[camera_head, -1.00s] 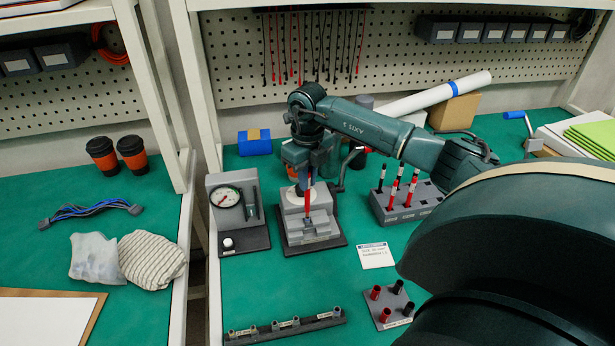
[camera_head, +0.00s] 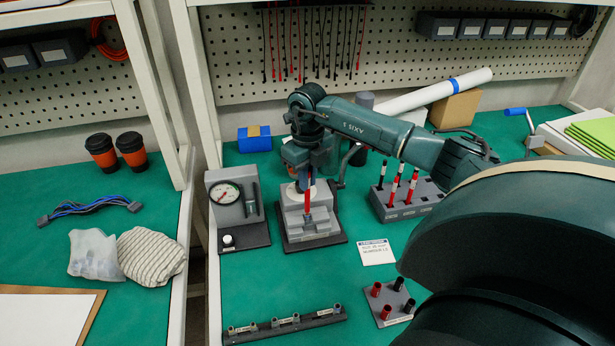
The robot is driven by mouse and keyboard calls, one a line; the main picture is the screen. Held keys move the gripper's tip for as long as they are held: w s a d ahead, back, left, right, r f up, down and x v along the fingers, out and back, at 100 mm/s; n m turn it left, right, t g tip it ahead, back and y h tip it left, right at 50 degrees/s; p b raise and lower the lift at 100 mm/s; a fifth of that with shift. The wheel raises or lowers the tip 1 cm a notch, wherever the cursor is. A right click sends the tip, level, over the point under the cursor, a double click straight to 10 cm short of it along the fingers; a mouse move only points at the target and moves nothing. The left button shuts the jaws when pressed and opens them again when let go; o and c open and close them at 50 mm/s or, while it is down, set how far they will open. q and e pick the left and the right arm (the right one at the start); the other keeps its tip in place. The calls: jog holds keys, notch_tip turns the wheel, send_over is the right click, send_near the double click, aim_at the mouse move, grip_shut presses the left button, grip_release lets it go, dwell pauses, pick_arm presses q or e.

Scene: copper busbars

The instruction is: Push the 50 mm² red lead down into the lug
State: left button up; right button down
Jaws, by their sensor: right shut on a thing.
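My right gripper (camera_head: 305,181) points down over a grey block fixture (camera_head: 312,224) at the left of the bench, shut on a red lead (camera_head: 307,201). The lead stands about upright. Its lower end meets the stepped top of the fixture, where the lug itself is too small and covered to make out. The gripper hides the lead's upper part. I cannot read the lead's size. My left gripper is not in view.
A gauge box (camera_head: 229,197) stands close left of the fixture. A grey rack (camera_head: 410,206) with several red and black leads stands to the right. A small holder (camera_head: 388,303) and a long strip (camera_head: 285,326) lie in front.

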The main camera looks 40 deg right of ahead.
jog(key=shift+f, duration=0.2)
jog(key=shift+f+b, duration=0.4)
jog(key=c, duration=1.4)
grip_release()
jog(key=shift+o, duration=0.2)
jog(key=shift+r+p, duration=1.2)
jog(key=shift+r, duration=0.3)
